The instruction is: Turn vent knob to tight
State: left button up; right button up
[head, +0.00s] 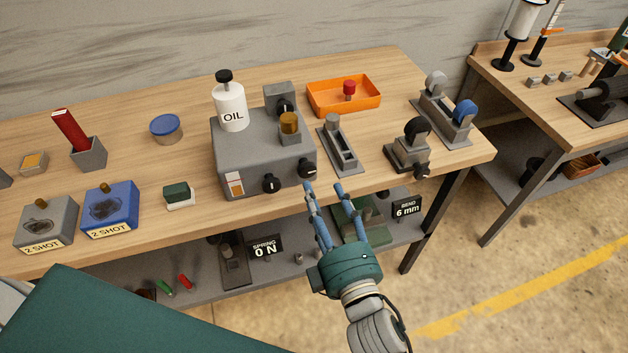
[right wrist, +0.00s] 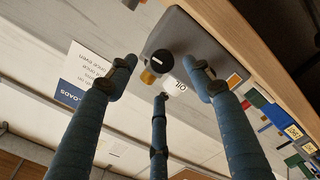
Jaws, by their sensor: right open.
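The grey machine box (head: 262,155) stands near the bench's front edge. Its front carries a left black knob (head: 271,184) and a right black knob (head: 307,168), each with a white mark; no vent label is readable. My right gripper (head: 323,187) is open and empty, its fingers pointing up just in front of and below the right knob, apart from it. In the right wrist view, the box (right wrist: 192,40) and one black knob (right wrist: 160,57) show beyond the spread fingers. My left gripper is out of view.
On the box stand an OIL bottle (head: 230,107) and a brass-coloured cap (head: 290,122). A slotted grey fixture (head: 341,150) lies to its right, with an orange tray (head: 344,100) behind. The shelf below holds SPRING (head: 265,248) and BEND (head: 406,207) signs.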

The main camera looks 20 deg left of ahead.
jog(key=v, duration=0.5)
jog(key=shift+w, duration=0.1)
dwell(0.3)
jog(key=s+d+f+m+g+h, duration=0.1)
jog(key=d+f+m+g+h, duration=0.2)
jog(key=f, duration=0.9)
jog(key=s+d+f+m+g+h, duration=0.15)
jog(key=d+f, duration=0.45)
jog(key=f, duration=0.7)
jog(key=s+d+f+m+g+h, duration=0.2)
jog(key=d+f+m, duration=0.15)
jog(key=f, duration=0.85)
jog(key=s+d+f+m+g+h, duration=0.2)
jog(key=s+d+f+m+g, duration=0.15)
jog(key=s+d+f, duration=0.8)
jog(key=s+d+f+m+g, duration=0.2)
jog(key=s+f, duration=0.3)
jog(key=s, duration=0.3)
jog(key=s+d+f+m+g+h, duration=0.1)
jog(key=s+d+f+m, duration=0.3)
jog(key=s, duration=0.5)
jog(key=shift+s+d+f+g, duration=0.15)
jog(key=shift+d+f+g, duration=0.35)
jog(key=shift+d+f, duration=0.15)
jog(key=shift+h, duration=0.25)
